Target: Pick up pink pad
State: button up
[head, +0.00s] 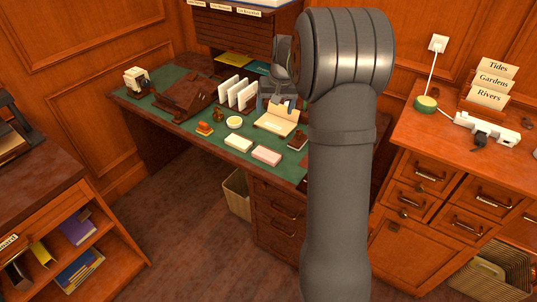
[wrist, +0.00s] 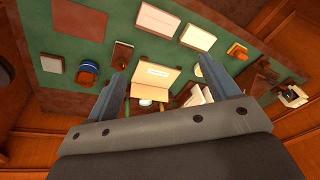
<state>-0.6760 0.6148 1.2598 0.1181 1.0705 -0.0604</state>
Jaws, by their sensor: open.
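The pink pad (head: 266,155) lies flat near the front edge of the green-topped desk (head: 205,146), just right of a cream pad (head: 239,142). In the wrist view the pink pad (wrist: 157,20) is at the top, beyond the fingertips, with the cream pad (wrist: 198,37) to its right. My gripper (head: 277,104) is open and empty above the back part of the desk, behind the pink pad and apart from it. In the wrist view my gripper (wrist: 162,68) has its fingers spread on either side of an open cream booklet (wrist: 154,78).
The open booklet (head: 275,123) stands between my gripper and the pink pad. A white bowl (head: 234,122), a stamp (head: 205,129) and upright white cards (head: 240,93) are to the left. A dark block (head: 298,141) is right of the pad, partly near my arm.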

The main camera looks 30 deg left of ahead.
jog(key=w+a+f+n+g+h, duration=0.1)
jog(key=w+a+f+n+h, duration=0.15)
jog(key=a+f+n, duration=0.6)
jog(key=n, duration=0.2)
send_over(267, 153)
jog(key=f, duration=0.7)
jog(key=a+f, duration=0.1)
jog(key=f, duration=0.2)
jog(key=shift+s+f, duration=0.4)
jog(key=shift+w+d+f, duration=0.1)
jog(key=shift+d+f, duration=0.05)
jog(key=shift+f, duration=0.75)
jog(key=shift+w+d+f, duration=0.1)
jog(key=shift+d+f, duration=0.1)
jog(key=shift+f, duration=0.7)
jog(key=shift+w+d+f, duration=0.1)
jog(key=shift+d+f, duration=0.05)
jog(key=shift+f, duration=0.75)
jog(key=c, duration=1.1)
